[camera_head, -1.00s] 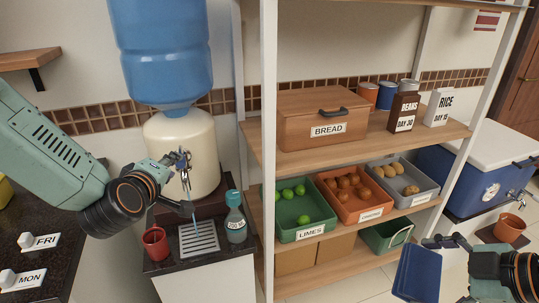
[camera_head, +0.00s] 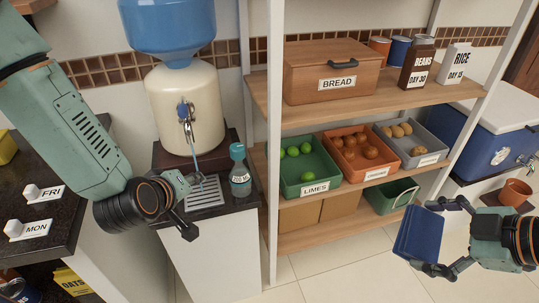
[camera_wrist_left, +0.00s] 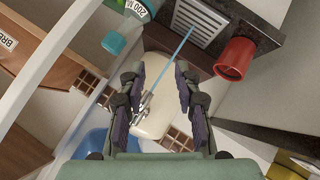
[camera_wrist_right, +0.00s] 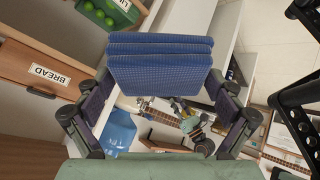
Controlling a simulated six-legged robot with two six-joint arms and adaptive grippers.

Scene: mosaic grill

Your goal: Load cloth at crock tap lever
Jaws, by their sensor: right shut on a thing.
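The blue folded cloth (camera_head: 418,233) is held in my right gripper (camera_head: 428,236), out in front of the shelf; it also fills the space between the fingers in the right wrist view (camera_wrist_right: 160,65). The cream water crock (camera_head: 182,128) stands at the left with its metal tap and lever (camera_head: 187,113) showing. A thin blue stream (camera_head: 197,165) runs from the tap to the drip tray (camera_head: 205,193). My left gripper (camera_head: 193,206) is open and empty, below the tap and in front of the tray. In the left wrist view, tap and stream (camera_wrist_left: 180,48) show between its fingers.
A teal-capped bottle (camera_head: 240,177) stands right of the drip tray. A red cup (camera_wrist_left: 237,58) stands beside the tray, hidden in the head view. The shelf holds a bread box (camera_head: 330,75) and produce bins. A blue cooler (camera_head: 485,140) stands right. Floor between is clear.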

